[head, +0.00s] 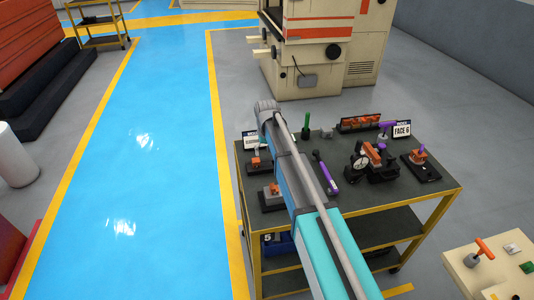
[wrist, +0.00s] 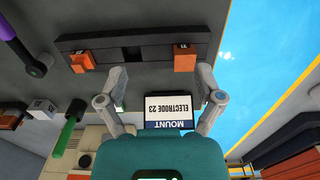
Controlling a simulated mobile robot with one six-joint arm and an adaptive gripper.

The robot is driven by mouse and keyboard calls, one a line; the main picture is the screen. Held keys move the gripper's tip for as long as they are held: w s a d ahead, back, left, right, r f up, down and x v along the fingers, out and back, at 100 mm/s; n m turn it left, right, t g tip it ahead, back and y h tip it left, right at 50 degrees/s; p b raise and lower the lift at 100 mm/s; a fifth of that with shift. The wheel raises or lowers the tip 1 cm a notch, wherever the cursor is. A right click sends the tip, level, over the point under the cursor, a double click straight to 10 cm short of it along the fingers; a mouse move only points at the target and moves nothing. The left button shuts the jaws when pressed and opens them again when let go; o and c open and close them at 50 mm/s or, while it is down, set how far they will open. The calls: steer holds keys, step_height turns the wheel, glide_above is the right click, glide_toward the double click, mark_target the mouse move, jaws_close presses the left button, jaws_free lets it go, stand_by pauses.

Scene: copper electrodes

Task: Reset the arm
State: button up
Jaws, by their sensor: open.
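My arm (head: 300,190) reaches across the dark-topped cart in the head view; its jaws cannot be made out there. In the wrist view my gripper (wrist: 160,88) is open, its two grey fingers spread apart with nothing held between them. Beyond the fingers is a dark holder (wrist: 135,44) with an orange block (wrist: 80,62) at its left and another orange block (wrist: 185,61) at its right. A white sign reading "MOUNT ELECTRODE 23" (wrist: 171,108) appears upside down between the fingers.
The cart (head: 440,192) carries a gauge fixture (head: 372,160), a purple-handled tool (head: 326,172), a "FACE 6" sign (head: 402,130) and a green-handled tool (head: 306,124). A beige machine (head: 320,50) stands behind it. The blue floor lane (head: 140,150) at left is clear.

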stand_by(0.4)
steer(key=s+d+m, duration=0.3)
steer(key=s+d, duration=2)
steer(key=s, duration=0.3)
